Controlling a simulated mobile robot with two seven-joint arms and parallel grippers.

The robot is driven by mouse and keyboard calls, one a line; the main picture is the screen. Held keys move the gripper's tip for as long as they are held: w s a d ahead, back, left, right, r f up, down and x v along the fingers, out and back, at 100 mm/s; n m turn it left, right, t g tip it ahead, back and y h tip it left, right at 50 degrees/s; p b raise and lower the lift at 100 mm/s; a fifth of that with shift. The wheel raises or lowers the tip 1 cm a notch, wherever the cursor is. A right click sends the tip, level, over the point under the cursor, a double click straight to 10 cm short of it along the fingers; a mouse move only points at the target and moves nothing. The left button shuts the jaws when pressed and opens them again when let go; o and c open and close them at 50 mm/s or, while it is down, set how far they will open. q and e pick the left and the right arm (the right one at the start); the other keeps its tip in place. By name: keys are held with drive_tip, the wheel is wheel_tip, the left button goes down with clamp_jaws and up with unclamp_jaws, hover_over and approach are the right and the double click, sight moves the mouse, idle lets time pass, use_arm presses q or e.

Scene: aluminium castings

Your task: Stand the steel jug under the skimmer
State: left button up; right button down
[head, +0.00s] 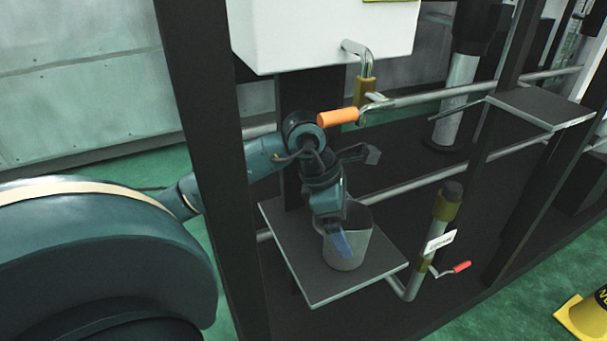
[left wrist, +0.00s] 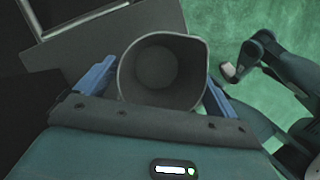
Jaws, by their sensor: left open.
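The steel jug (head: 350,245) stands upright on a dark square shelf (head: 310,275). In the picture it is below a white box (head: 325,30) with a chrome spout, which I take for the skimmer. My left gripper (head: 340,243) reaches down over the jug and hides part of it; one blue finger shows in front. In the left wrist view the open, empty-looking jug (left wrist: 160,75) lies between the two spread blue fingers of my left gripper (left wrist: 157,85). I cannot tell whether a finger touches it.
An orange-handled valve (head: 338,117) sits just above my left wrist. A pipe with a red handle (head: 461,267) stands right of the shelf. Dark posts frame the stand. Another small shelf (head: 540,107) is at the right. A yellow object (head: 585,318) is on the green floor.

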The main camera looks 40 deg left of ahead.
use_arm(q)
drive_tip(key=s+a+r+b, duration=0.2)
drive_tip(key=s+a+r, duration=0.1)
drive_tip(key=s+a, duration=0.5)
drive_tip(key=a, duration=0.3)
drive_tip(key=shift+r, duration=0.3)
use_arm(e)
drive_tip(key=shift+w+a+f+n, duration=0.15)
drive_tip(key=shift+f+n, duration=0.05)
drive_tip(key=shift+f, duration=0.3)
drive_tip(key=shift+w+a+f+n, duration=0.1)
drive_tip(key=shift+a+f+n, duration=0.1)
drive_tip(key=shift+f, duration=0.25)
drive_tip(key=shift+s+f, duration=0.15)
